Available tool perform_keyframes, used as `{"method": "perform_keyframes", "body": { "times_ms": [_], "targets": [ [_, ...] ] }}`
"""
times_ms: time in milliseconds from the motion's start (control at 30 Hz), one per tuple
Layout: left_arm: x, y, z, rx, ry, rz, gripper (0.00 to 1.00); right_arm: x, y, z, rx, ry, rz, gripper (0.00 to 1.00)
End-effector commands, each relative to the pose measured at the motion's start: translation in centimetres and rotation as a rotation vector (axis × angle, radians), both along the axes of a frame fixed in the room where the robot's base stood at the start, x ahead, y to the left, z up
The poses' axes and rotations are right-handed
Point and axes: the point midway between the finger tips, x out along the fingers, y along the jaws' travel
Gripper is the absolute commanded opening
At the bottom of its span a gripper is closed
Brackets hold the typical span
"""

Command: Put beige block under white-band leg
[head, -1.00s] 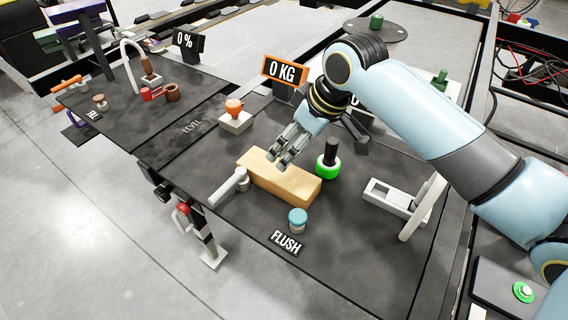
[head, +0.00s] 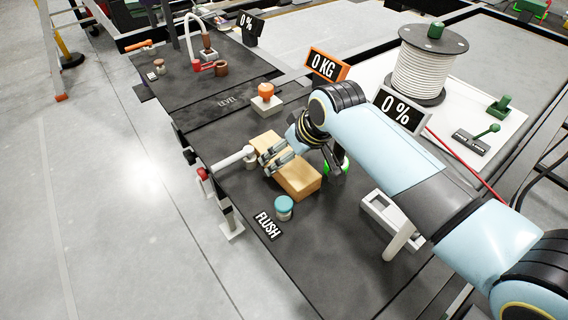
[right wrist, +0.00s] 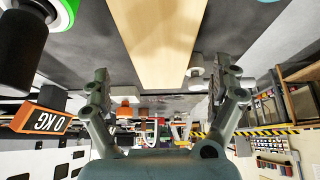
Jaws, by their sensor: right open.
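The beige block (head: 299,179) is a long pale wooden bar lying on the dark top. My right gripper (head: 268,159) is open over its middle, with the fingers hiding part of it. In the right wrist view the block (right wrist: 157,45) shows beyond and between the spread fingers of the gripper (right wrist: 158,88), and nothing is held. My left gripper is out of view.
A grey-white lever (head: 232,160) lies close left of the block. A black-and-green post (right wrist: 28,40) is close to the gripper. An orange-topped knob (head: 266,98) stands behind.

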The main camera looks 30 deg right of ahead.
Motion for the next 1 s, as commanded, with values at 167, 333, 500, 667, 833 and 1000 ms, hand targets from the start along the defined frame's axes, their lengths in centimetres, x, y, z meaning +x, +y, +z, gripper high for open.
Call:
{"method": "perform_keyframes", "body": {
  "times_ms": [167,333,500,667,833,1000],
  "targets": [
    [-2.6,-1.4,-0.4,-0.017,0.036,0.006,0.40,0.8,0.2,-2.0,0.001,0.002,0.000,0.94],
    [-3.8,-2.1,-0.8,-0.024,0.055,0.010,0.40,2.0,0.3,-4.2,0.001,0.000,0.000,0.94],
    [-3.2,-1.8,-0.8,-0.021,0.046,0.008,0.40,2.2,0.3,-4.8,0.000,-0.001,0.000,0.94],
    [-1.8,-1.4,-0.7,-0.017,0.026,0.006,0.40,2.2,0.3,-4.7,0.000,-0.001,0.000,0.92],
    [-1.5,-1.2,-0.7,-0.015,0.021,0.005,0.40,2.2,0.3,-4.7,0.000,0.000,0.000,0.69],
    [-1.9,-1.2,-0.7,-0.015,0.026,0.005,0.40,2.2,0.3,-4.7,0.000,0.000,0.000,0.47]
  ]
}}
